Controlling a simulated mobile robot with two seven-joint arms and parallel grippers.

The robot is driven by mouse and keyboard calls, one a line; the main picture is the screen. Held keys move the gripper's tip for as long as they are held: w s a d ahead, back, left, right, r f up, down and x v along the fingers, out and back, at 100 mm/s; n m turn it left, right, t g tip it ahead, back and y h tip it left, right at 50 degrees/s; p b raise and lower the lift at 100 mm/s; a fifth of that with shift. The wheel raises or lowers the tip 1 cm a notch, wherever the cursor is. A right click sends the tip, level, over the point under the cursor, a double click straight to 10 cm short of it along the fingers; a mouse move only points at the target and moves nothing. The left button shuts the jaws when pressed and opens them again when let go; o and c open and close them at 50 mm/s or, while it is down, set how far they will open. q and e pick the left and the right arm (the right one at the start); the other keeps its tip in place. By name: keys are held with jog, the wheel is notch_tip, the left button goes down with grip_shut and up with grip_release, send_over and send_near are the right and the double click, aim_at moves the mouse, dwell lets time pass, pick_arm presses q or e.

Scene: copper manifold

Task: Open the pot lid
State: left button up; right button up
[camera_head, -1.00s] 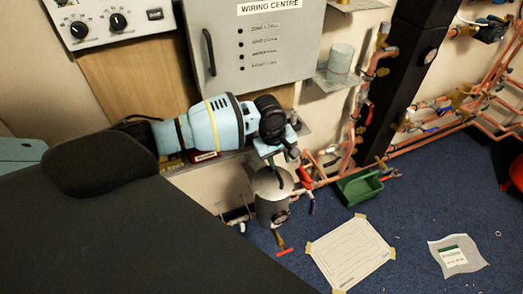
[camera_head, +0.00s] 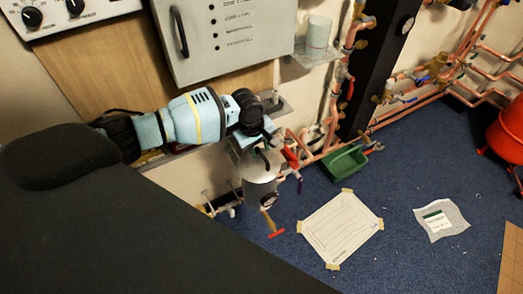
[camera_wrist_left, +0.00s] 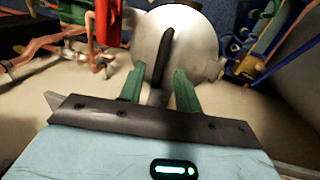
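The pot (camera_head: 261,192) is a grey metal cylinder with a round gauge low on its front, standing upright below the wall cabinet. Its round metal lid (camera_wrist_left: 198,45) with a dark bar handle (camera_wrist_left: 162,58) fills the upper middle of the left wrist view. My left gripper (camera_head: 262,150) is right above the pot in the head view and hides part of the lid. In the left wrist view its green fingers (camera_wrist_left: 158,85) are apart, with the handle lined up between them. I cannot tell whether they touch the handle. My right gripper is not in view.
Copper pipes (camera_head: 328,136) and a green tray (camera_head: 345,163) are right of the pot. A red-handled valve (camera_head: 274,230) sticks out below it. The grey wiring cabinet (camera_head: 232,42) hangs behind my arm. A taped paper sheet (camera_head: 341,228) lies on the blue floor, which is mostly clear.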

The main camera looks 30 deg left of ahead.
pick_arm(q)
jog(key=shift+w+d+f, duration=0.1)
jog(key=shift+w+f, duration=0.05)
jog(key=shift+f, duration=0.6)
jog(key=shift+c, duration=0.4)
grip_shut()
